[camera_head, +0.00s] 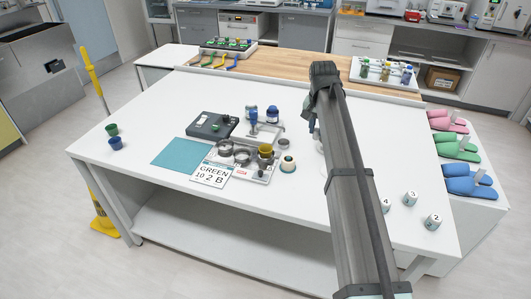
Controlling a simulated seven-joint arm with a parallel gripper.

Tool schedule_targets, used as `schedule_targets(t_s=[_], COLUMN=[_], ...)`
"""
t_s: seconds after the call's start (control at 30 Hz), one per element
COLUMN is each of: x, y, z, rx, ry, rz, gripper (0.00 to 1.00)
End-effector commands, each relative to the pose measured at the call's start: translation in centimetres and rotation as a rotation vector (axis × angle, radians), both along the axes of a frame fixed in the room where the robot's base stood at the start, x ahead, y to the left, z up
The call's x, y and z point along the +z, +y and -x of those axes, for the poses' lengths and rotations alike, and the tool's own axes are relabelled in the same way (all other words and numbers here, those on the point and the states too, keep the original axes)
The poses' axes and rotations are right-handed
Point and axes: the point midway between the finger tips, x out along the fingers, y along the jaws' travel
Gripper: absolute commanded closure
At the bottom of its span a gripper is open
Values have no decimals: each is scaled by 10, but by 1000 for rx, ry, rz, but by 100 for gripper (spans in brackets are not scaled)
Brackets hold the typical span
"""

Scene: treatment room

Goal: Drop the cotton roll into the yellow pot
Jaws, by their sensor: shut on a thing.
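The yellow pot (265,151) is a small open cup. It stands upright at the right end of a metal holder on the white table, beside grey rings. My gripper (315,130) is to the right of the pot and mostly hidden behind my arm; only a dark edge of it shows. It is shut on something. A pale bit (319,146) shows just below it at the arm's edge, apart from the pot; it looks like the cotton roll, but most of it is hidden.
A white round container (287,164) stands just right of the pot. Numbered white pots (410,198) stand at right. The table's left part is mostly clear.

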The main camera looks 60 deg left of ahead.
Motion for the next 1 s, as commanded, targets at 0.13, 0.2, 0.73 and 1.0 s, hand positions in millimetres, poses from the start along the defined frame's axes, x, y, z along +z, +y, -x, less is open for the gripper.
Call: schedule_targets(t_s=[0.13, 0.2, 0.73, 1.0], x=[8, 11, 19, 1], y=[42, 57, 99, 99], z=[46, 66, 132, 132], rx=[41, 58, 106, 106], ry=[0, 0, -1, -1], rz=[0, 0, -1, -1], gripper=[100, 100, 100, 100])
